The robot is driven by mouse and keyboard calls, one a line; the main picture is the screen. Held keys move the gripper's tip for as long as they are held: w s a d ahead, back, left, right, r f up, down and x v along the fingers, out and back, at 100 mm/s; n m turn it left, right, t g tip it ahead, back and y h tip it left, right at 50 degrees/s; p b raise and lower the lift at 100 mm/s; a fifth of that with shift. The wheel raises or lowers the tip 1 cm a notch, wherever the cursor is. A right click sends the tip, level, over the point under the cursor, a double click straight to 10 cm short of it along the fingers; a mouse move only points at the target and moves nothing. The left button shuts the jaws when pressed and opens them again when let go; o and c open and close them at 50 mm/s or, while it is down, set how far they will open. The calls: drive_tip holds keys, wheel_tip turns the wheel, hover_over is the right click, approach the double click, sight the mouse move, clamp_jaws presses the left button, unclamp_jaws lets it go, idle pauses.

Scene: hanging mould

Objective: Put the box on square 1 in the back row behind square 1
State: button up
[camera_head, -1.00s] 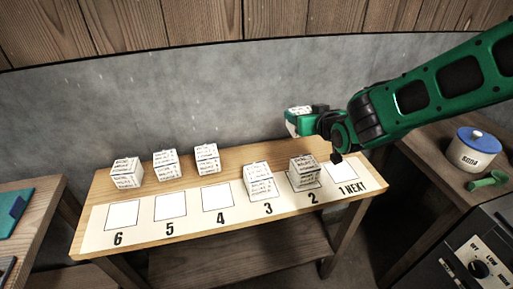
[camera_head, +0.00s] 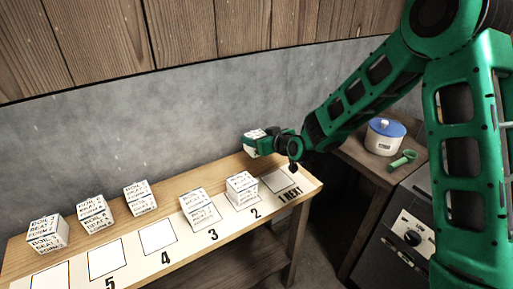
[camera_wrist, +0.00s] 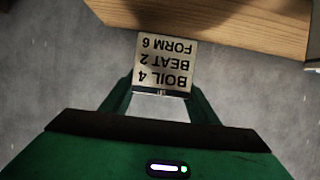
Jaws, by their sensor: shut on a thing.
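My gripper (camera_head: 254,143) is shut on a white box, held up near the table's back edge, behind squares 1 and 2. In the wrist view the held box (camera_wrist: 162,62) reads "BOIL 4, BEAT 2, FORM 6" and partly overlaps the wooden table edge; grey surface shows around it. Square 1 (camera_head: 281,180), marked "1 NEXT", is empty at the table's right end. The wooden tabletop (camera_head: 222,172) behind it looks bare. The gap between the held box and the table is hard to judge.
A box stands on square 2 (camera_head: 241,187) and another on square 3 (camera_head: 199,206). Three boxes stand in the back row at left (camera_head: 48,232), (camera_head: 95,213), (camera_head: 139,197). A grey wall (camera_head: 130,130) rises behind. A blue-lidded pot (camera_head: 385,136) stands on the right counter.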

drive_tip(key=shift+f, duration=1.95)
drive_tip(key=o, duration=1.1)
drive_tip(key=shift+f, duration=0.1)
drive_tip(key=shift+o, duration=0.2)
drive_tip(key=shift+w, duration=0.1)
drive_tip(key=v, duration=1.2)
drive_tip(key=shift+d, duration=0.1)
